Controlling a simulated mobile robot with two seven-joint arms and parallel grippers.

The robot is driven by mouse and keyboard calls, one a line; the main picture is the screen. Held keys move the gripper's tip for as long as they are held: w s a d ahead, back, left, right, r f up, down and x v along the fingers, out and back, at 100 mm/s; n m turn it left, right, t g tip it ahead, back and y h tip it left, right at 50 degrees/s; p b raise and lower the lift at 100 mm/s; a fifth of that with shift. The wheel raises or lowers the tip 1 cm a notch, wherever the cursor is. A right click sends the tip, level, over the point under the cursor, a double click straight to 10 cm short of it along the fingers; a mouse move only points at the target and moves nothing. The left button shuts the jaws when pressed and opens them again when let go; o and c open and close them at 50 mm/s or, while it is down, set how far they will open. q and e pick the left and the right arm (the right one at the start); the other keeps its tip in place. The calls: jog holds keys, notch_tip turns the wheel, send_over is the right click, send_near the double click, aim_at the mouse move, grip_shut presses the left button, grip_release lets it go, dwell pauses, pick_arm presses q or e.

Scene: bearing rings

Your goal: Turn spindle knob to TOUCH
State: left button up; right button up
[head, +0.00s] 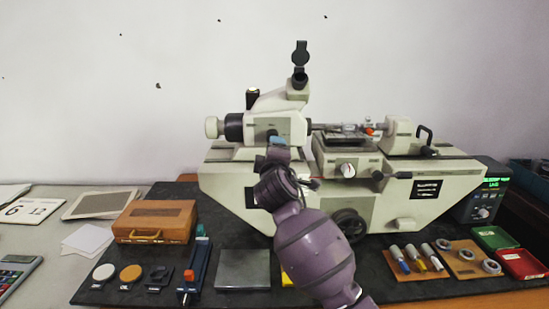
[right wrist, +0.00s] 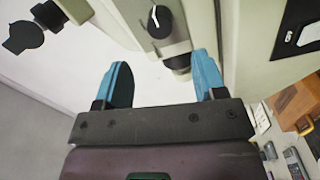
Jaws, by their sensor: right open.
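The measuring machine (head: 225,180) is a cream bench instrument on a dark mat. In the right wrist view a black round knob (right wrist: 159,21) with a white pointer line sits on its cream housing. The pointer points toward the picture's top; no label is readable. My right gripper (right wrist: 163,66) is open, its two blue fingers apart with nothing between them. The knob lies beyond the fingertips, apart from them. In the head view the same gripper (head: 278,143) is in front of the headstock and largely hides the knob there. My left gripper is not in view.
A pale dial (head: 347,170) is on the machine's front, right of my arm. A wooden case (head: 155,221) stands left. A grey plate (head: 244,269) lies in front. Cylinders and rings sit on a wooden board (head: 462,260) at right, beside green and red trays (head: 523,264).

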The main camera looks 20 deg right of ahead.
jog(key=shift+v, duration=0.8)
